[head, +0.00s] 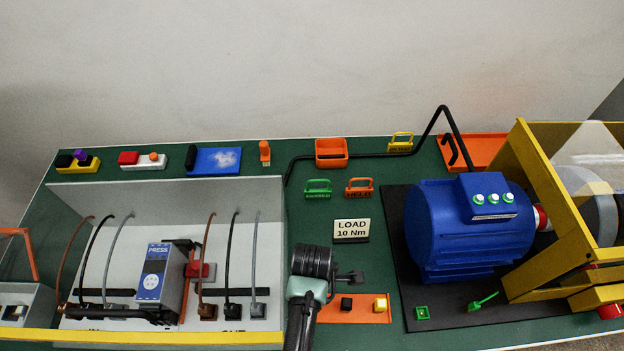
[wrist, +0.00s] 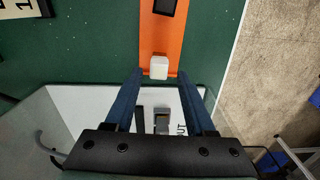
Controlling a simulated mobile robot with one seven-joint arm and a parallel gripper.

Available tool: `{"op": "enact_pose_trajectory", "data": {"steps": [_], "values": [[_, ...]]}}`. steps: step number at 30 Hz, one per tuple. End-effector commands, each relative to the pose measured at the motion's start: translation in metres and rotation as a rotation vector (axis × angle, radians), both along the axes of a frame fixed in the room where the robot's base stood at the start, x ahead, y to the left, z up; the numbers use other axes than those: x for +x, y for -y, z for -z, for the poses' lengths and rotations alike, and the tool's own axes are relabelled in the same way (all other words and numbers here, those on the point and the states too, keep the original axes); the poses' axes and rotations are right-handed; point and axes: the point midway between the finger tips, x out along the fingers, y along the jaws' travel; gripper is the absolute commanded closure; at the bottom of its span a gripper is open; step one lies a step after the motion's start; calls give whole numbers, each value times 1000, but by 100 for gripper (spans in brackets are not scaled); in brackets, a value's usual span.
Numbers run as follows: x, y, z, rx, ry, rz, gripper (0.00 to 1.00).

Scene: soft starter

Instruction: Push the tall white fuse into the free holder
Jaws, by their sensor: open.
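In the wrist view a white block-shaped fuse (wrist: 159,67) stands at the near end of an orange strip (wrist: 158,33). My gripper (wrist: 159,77) is open, its two dark blue fingers on either side of the fuse's near edge in the picture. I cannot tell whether they touch it or how high above it they are. I cannot make out which holder is free.
A grey open box (head: 170,190) with a yellow front rail, wires and a starter module (head: 156,272) stands left of my arm. A load sign (head: 351,230) stands behind the strip. A blue motor (head: 465,230) is on the right. Green board between sign and motor is clear.

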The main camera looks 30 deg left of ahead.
Motion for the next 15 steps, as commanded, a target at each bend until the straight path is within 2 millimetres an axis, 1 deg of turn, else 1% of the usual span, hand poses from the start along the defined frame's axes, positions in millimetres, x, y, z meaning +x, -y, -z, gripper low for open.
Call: {"op": "enact_pose_trajectory", "data": {"steps": [1,6,15], "values": [[0,0,10,-2,-3,0,45],[0,0,22,-1,-1,0,45],[0,0,22,-1,-1,0,45]]}}
